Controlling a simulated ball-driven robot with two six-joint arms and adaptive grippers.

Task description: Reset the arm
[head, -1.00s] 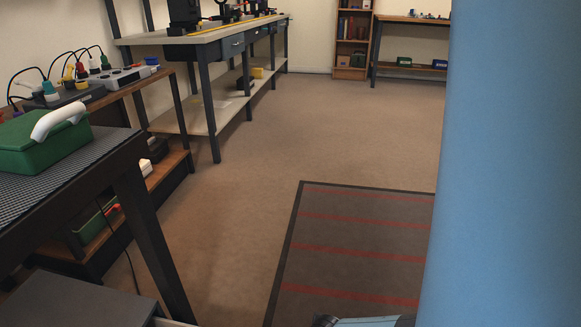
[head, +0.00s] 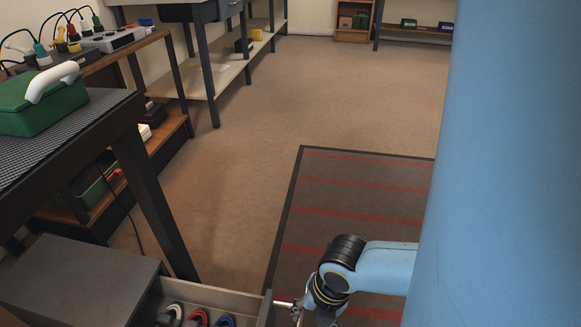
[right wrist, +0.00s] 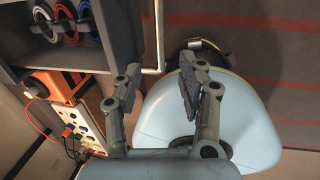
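My right gripper (right wrist: 155,87) shows in the right wrist view with its two fingers apart and nothing between them. A pale blue part of my own body lies just behind its fingers. In the head view a blue arm link of mine with a black joint comes in at the lower middle. A large blue arm part of mine covers the right side. My left gripper is in neither view.
An open grey drawer (head: 223,296) at the lower left holds white, red and blue rings. The right wrist view shows these rings (right wrist: 66,20) and an orange device (right wrist: 58,86). A green case (head: 40,105) sits on a dark table. Floor beyond the striped mat (head: 340,226) is clear.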

